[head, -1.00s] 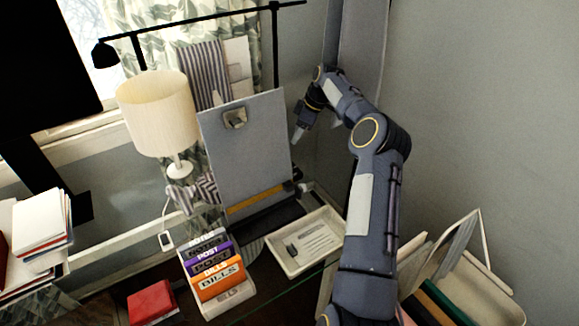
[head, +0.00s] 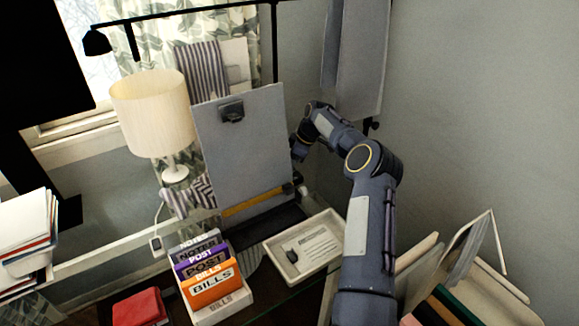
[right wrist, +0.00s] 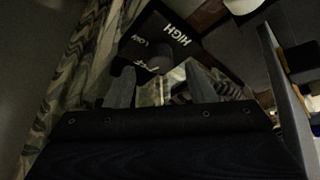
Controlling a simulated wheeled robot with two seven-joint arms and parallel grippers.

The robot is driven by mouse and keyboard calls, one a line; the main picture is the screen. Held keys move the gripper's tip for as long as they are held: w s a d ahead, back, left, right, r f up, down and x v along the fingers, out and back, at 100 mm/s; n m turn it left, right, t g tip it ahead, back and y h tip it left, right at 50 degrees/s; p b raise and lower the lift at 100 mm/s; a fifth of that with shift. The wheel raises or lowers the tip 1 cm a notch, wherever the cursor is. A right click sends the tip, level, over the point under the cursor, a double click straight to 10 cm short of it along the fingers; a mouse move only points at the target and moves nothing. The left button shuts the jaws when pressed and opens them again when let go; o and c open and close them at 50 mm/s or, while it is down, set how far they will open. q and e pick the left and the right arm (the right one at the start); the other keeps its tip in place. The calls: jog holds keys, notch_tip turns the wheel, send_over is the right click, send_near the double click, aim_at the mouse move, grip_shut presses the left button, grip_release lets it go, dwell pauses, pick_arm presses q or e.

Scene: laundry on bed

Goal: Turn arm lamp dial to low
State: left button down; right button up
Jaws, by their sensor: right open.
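The black arm lamp (head: 97,42) stands behind the desk, its long bar running across the top of the head view; its lower part is hidden behind the clipboard. In the right wrist view a black dial panel (right wrist: 160,38) shows white HIGH, LOW and OFF lettering, tilted in the picture. A dark round knob (right wrist: 122,68) seems to sit beside the lettering; its setting is too dark to tell. My right gripper (right wrist: 160,84) is open, its two fingers apart and pointing toward the panel. In the head view its fingers are hidden by the clipboard. My left gripper is not in view.
A grey clipboard (head: 240,150) stands upright beside my right wrist. A cream table lamp (head: 153,112), a letter sorter (head: 212,285), a white tray (head: 335,250) and a red box (head: 140,308) are around it. A file holder (head: 490,285) stands at lower right.

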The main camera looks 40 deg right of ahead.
jog(key=shift+x, duration=1.2)
jog(key=c, duration=0.9)
jog(key=m+b, duration=0.1)
jog(key=m+h+b, duration=0.1)
jog(key=b, duration=0.1)
jog(key=shift+a+f+m, duration=0.1)
jog(key=shift+f+m, duration=0.15)
jog(key=shift+m, duration=0.05)
jog(key=shift+c, duration=0.3)
jog(key=shift+r+m+t+h+b, duration=0.25)
jog(key=shift+m+b, duration=0.2)
jog(key=shift+m, duration=0.55)
jog(key=o, duration=1)
jog(key=shift+c, duration=0.2)
